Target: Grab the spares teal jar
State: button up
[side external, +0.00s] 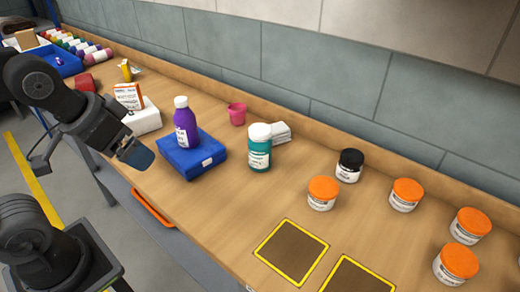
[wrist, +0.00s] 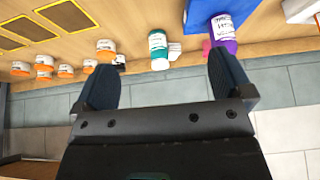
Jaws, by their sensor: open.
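A teal jar (side external: 260,153) with a white cap and a white label stands upright on the wooden bench, right of the blue box. Its label is too small to read. In the wrist view the teal jar (wrist: 157,42) appears upside down, in line with the gap between the fingers but well beyond them. My gripper (side external: 138,155) is open and empty, above the bench's front edge, left of the blue box and apart from the jar. Both fingers also show in the wrist view (wrist: 161,62).
A purple bottle (side external: 186,127) stands on the blue box (side external: 192,160), between my gripper and the jar. Several orange-lidded jars (side external: 322,195) and a black-lidded jar (side external: 349,166) stand right, behind yellow-edged squares (side external: 291,253).

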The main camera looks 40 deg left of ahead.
jog(key=w+r+m+g, duration=0.1)
jog(key=w+r+m, duration=0.25)
jog(key=w, duration=0.25)
jog(key=m+g, duration=0.5)
jog(key=m, duration=0.8)
send_over(260, 129)
notch_tip(260, 129, down, 4)
jog(key=f, duration=0.7)
jog(key=shift+w+f, duration=0.25)
jog(key=shift+f, duration=0.1)
jog(key=shift+s+f, duration=0.15)
jog(key=shift+f, duration=1.35)
jog(key=shift+s+f, duration=0.1)
jog(key=shift+f, duration=1.35)
jog(key=shift+c, duration=0.2)
